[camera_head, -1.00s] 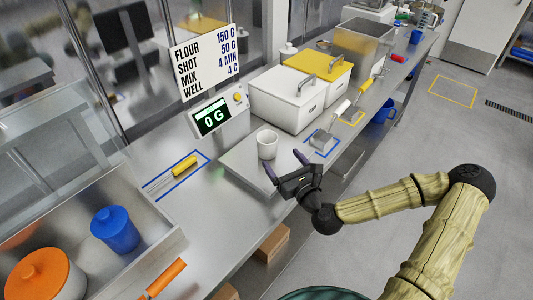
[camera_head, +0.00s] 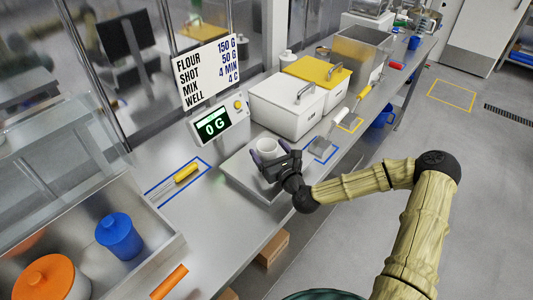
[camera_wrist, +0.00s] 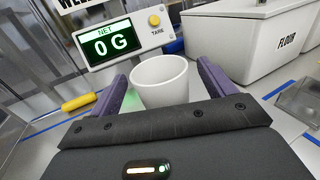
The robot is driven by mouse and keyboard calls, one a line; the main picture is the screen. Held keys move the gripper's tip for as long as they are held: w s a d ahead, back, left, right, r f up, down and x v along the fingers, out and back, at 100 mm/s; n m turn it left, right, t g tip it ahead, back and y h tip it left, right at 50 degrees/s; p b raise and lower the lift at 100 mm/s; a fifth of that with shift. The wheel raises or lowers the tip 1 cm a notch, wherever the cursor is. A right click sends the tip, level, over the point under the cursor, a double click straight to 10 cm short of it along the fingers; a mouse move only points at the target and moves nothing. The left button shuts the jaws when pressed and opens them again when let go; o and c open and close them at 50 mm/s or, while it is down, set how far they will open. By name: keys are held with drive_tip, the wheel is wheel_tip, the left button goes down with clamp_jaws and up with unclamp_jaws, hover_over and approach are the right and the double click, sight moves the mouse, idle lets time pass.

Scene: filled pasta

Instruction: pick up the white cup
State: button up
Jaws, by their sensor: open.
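The white cup (camera_head: 267,148) stands upright on the metal plate of the scale (camera_head: 238,172), below the display reading 0 G. My gripper (camera_head: 270,158) is open at the near side of the cup. In the wrist view the cup (camera_wrist: 160,82) sits between the two purple fingers of my gripper (camera_wrist: 162,88), one on each side. A narrow gap shows between the cup and each finger. The cup's lower part is hidden behind the gripper body.
A white lidded bin (camera_head: 283,108) marked FLOUR in the wrist view stands right of the scale, beside a yellow-lidded bin (camera_head: 318,72). A yellow-handled tool (camera_head: 186,173) lies left of the scale. The scale display (camera_head: 214,124) stands behind the plate.

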sight(263, 141)
drive_tip(key=p+x, duration=0.1)
drive_tip(key=x, duration=0.2)
drive_tip(key=shift+w+a, duration=0.15)
drive_tip(key=shift+w, duration=0.15)
drive_tip(key=shift+c, duration=0.2)
drive_tip(key=c, duration=1.1)
drive_tip(key=shift+r, duration=0.1)
wheel_tip(263, 141, up, 10)
drive_tip(key=shift+f+b, duration=0.1)
drive_tip(key=shift+b, duration=0.6)
